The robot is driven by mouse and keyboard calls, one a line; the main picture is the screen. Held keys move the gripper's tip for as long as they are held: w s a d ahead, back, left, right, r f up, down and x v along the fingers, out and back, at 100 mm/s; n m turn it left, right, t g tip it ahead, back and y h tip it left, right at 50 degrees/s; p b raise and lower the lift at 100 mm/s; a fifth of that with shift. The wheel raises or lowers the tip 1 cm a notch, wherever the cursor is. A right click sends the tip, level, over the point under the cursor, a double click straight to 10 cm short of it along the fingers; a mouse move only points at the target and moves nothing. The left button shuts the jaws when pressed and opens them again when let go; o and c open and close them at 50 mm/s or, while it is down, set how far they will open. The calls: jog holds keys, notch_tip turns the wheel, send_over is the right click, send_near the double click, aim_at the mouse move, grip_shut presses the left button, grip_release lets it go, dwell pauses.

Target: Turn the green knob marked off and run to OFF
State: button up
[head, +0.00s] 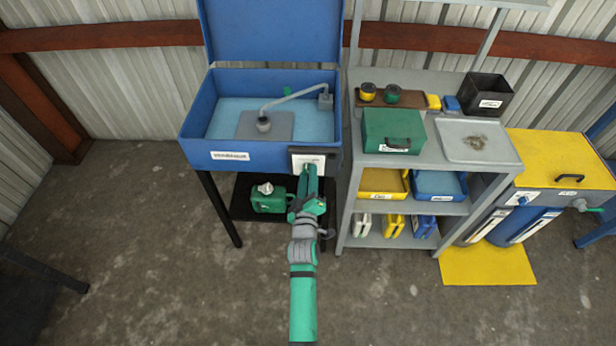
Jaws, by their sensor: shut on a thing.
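My arm reaches forward to the front of a blue parts washer with a raised lid (212,146). My gripper (308,172) is at a small dark panel with a white label plate (298,159) at the right end of the washer's front. The gripper is shut on the green knob there. The fingers cover the knob almost wholly, so its pointer and the off and run marks cannot be read. Which way the knob is turned cannot be told.
A green jerrycan (268,200) stands on the black shelf under the washer. Right of it, a grey shelf rack (440,187) holds a green case (394,131), trays and several bottles. A yellow-topped cabinet (570,160) stands at far right. The concrete floor in front is clear.

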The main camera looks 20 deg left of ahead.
jog(key=shift+n, duration=1.6)
jog(key=o, duration=1.1)
jog(key=shift+c, duration=0.2)
jog(key=shift+s, duration=0.1)
jog(key=v, duration=1)
jog(key=shift+s, duration=0.3)
